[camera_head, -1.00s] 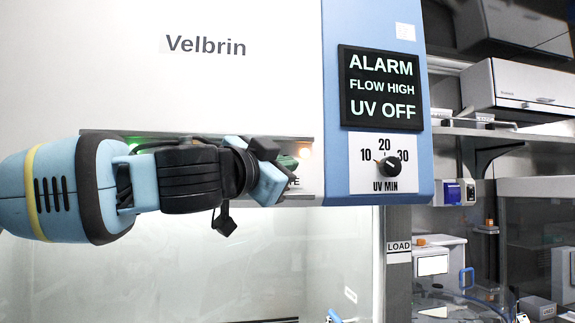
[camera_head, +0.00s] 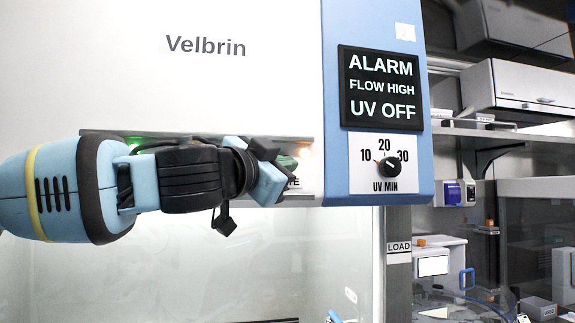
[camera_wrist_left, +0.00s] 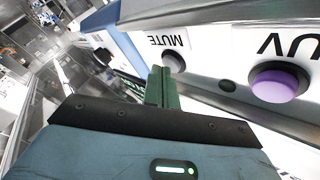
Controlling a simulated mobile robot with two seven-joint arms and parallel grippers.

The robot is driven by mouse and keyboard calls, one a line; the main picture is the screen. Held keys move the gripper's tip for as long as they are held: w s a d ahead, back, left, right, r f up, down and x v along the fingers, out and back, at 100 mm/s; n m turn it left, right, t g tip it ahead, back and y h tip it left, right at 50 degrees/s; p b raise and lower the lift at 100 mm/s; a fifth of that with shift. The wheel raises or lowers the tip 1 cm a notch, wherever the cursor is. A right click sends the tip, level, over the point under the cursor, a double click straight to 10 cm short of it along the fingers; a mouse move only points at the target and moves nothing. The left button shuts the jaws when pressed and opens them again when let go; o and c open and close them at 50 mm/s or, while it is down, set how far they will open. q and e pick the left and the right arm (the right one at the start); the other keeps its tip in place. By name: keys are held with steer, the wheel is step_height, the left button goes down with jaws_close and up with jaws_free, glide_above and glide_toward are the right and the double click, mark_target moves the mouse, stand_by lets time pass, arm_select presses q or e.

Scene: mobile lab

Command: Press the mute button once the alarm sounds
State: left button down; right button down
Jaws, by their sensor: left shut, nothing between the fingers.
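The white and blue cabinet marked Velbrin (camera_head: 260,90) carries a dark display (camera_head: 382,100) reading ALARM, FLOW HIGH, UV OFF. My left gripper (camera_head: 287,163) is shut and empty in front of the control strip at the cabinet's lower edge, hiding most of the strip in the head view. In the left wrist view its green fingers (camera_wrist_left: 161,73) point at the grey mute button (camera_wrist_left: 173,62) under the MUTE label. The tips overlap the button's edge in the picture; I cannot tell whether they touch it. My right gripper is not in view.
A purple button (camera_wrist_left: 279,82) under a UV label sits beside the mute button in the left wrist view. A UV MIN dial (camera_head: 390,167) is below the display. A shelf (camera_head: 510,132) with equipment is at the right.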

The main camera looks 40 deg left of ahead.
arm_select(q)
steer(key=shift+s+d, duration=0.5)
steer(key=shift+d, duration=0.05)
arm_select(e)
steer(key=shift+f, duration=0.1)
arm_select(q)
steer(key=s+d, duration=0.3)
steer(key=shift+s+d, duration=0.1)
steer(key=shift+d, duration=0.3)
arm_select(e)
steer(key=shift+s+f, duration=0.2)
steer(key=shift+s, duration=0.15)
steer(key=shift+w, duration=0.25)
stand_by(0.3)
arm_select(q)
steer(key=shift+f, duration=0.15)
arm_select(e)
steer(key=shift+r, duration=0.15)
